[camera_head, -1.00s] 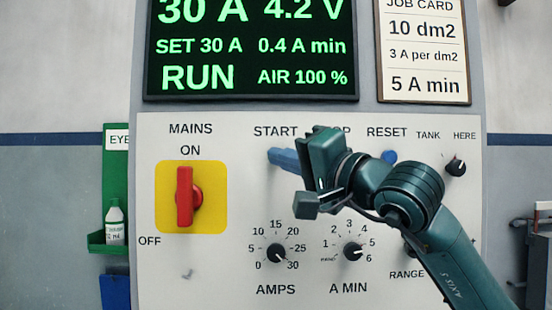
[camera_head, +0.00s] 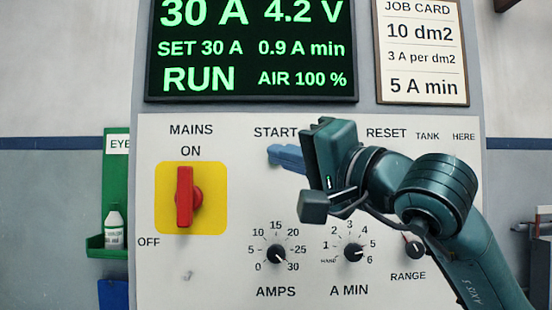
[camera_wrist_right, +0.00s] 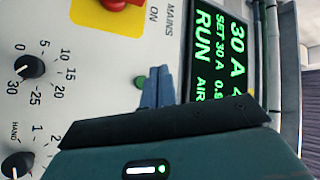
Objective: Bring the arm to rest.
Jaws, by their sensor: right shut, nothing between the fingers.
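My right gripper (camera_head: 276,155) is in front of the control panel (camera_head: 160,285), just below the START label. Its blue fingers are together with nothing between them. They also show in the right wrist view (camera_wrist_right: 156,88), beside a green button (camera_wrist_right: 139,83) that is partly visible. Whether the fingertips touch the panel cannot be told. My right arm comes in from the lower right and hides the STOP label and the RESET and TANK controls in the head view. My left gripper is not in view.
The red mains switch (camera_head: 186,196) stands upright at ON. The display (camera_head: 250,50) reads RUN, 30 A, 4.2 V and 0.9 A min. AMPS (camera_head: 276,253), A MIN (camera_head: 353,252) and RANGE (camera_head: 415,249) knobs project below the gripper. A bottle (camera_head: 114,229) sits in a green holder at left.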

